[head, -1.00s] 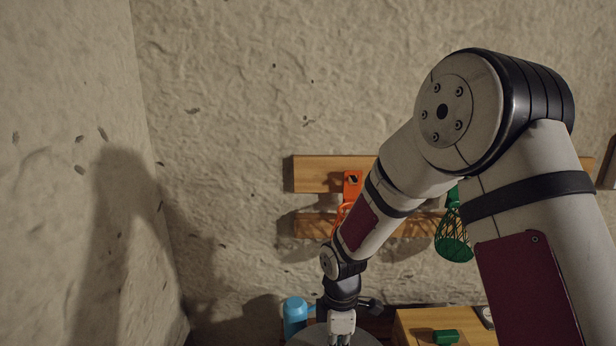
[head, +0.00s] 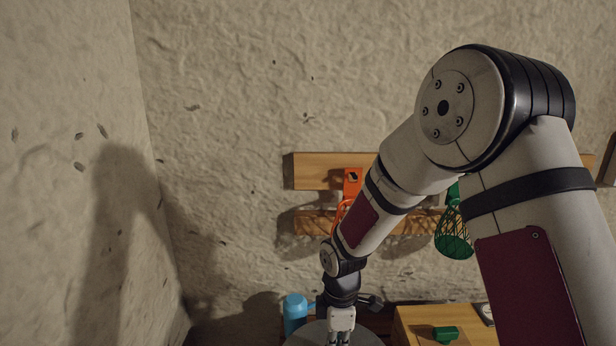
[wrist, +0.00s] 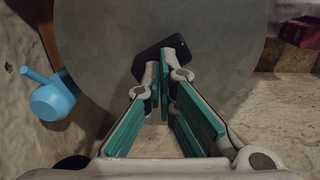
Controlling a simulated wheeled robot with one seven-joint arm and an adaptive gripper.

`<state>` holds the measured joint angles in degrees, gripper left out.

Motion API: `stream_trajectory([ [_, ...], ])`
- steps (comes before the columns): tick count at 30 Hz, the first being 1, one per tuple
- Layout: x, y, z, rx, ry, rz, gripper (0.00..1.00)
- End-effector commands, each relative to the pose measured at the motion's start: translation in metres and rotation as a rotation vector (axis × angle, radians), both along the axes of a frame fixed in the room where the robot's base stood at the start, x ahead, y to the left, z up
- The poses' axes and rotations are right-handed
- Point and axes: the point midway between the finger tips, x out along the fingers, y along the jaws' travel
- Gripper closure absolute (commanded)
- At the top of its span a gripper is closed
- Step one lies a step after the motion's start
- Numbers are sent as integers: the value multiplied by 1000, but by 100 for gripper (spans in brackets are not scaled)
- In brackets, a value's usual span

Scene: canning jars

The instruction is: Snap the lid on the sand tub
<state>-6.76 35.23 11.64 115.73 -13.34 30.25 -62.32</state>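My gripper (wrist: 164,75) points at a large, flat grey disc (wrist: 95,40) in the wrist view. Its teal-padded fingers come almost together at the tips, with nothing visible held between them. A small black rounded slab (wrist: 176,47) shows on or above the disc, just beyond the fingertips, partly covered by them. Contact with it cannot be told. In the head view, the disc (head: 305,335) shows only its far edge, below my gripper (head: 341,338). I cannot make out a sand tub or its lid for certain.
A blue handled vessel (head: 295,312) stands left of the disc; it also shows in the wrist view (wrist: 52,98). A wooden box (head: 415,322) with a green item (head: 446,334) is at right. A wall rack (head: 315,172) holds an orange tool (head: 352,182) and a green basket (head: 453,235).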

Motion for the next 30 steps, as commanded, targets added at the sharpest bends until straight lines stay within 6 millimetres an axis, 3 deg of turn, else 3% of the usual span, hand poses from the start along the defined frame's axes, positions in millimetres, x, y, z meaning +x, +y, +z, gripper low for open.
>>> stream_trajectory([
  [30, -1, 0, 63, 0, 0, 0, 100],
])
